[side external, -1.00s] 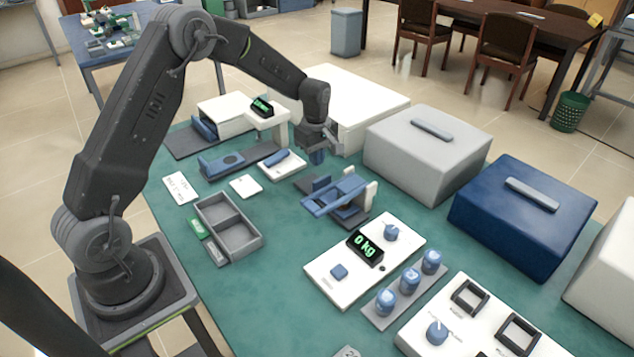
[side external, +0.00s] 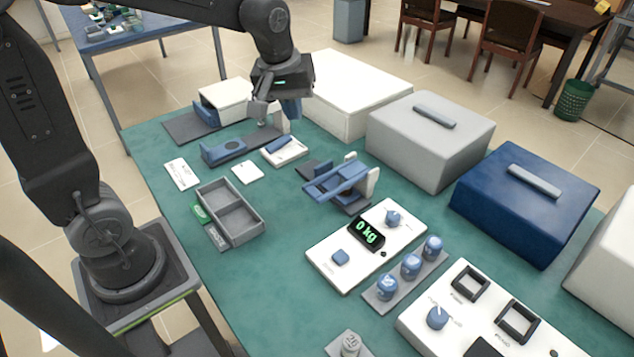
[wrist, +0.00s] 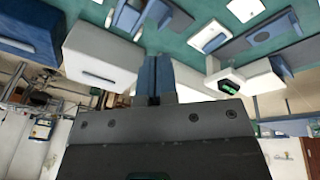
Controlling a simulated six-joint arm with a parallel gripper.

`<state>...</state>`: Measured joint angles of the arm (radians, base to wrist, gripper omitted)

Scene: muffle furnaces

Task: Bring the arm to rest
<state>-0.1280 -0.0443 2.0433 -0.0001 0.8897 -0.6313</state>
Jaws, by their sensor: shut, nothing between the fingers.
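My gripper (side external: 275,109) hangs over the far part of the green bench (side external: 285,290), in front of the large white box. Its blue fingers (wrist: 156,77) stand side by side, shut and empty, in the wrist view. It is raised above the white and blue tray piece (side external: 285,150) and hides part of the small device behind it. It holds nothing, and a gap to the bench top seems to show below it.
A white box (side external: 352,90), a grey box (side external: 432,140) and a blue box (side external: 525,205) line the back. A grey two-part tray (side external: 232,215), blue clamp-like device (side external: 340,180), scale panel (side external: 325,265) and blue-topped weights (side external: 410,267) occupy the bench. Bare green surface lies at the front left.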

